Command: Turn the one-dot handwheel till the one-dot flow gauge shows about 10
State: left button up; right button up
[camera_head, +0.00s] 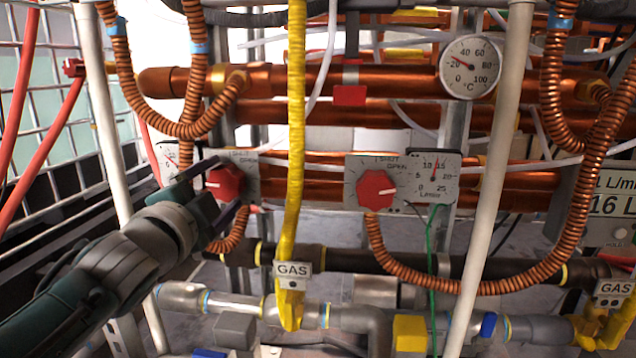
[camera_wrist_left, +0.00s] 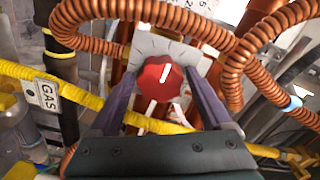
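A red handwheel (camera_head: 226,182) on a grey SHUT/OPEN plate is at left, its white mark pointing left. My left gripper (camera_head: 230,184) is open, one finger above and one below this wheel. In the left wrist view the wheel (camera_wrist_left: 160,82) lies between the two spread fingers, with gaps at its sides. A round-dial flow gauge (camera_head: 168,160) left of it is partly hidden; its reading is unclear. A second red handwheel (camera_head: 377,190) is at centre, beside an L/min gauge (camera_head: 433,180) whose needle points up between 10 and 15. My right gripper is not in view.
A yellow gas hose (camera_head: 296,120) hangs between the two wheels. Coiled copper hoses (camera_head: 128,95) hang above the left wheel. A white pole (camera_head: 497,160) stands right of the L/min gauge. A temperature gauge (camera_head: 470,67) is at upper right.

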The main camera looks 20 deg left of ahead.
pick_arm(q)
jog(key=shift+s, duration=0.1)
jog(key=shift+s+d, duration=0.1)
jog(key=shift+s, duration=0.15)
jog(key=p+v, duration=0.3)
jog(key=v, duration=0.6)
jog(key=shift+s, duration=0.2)
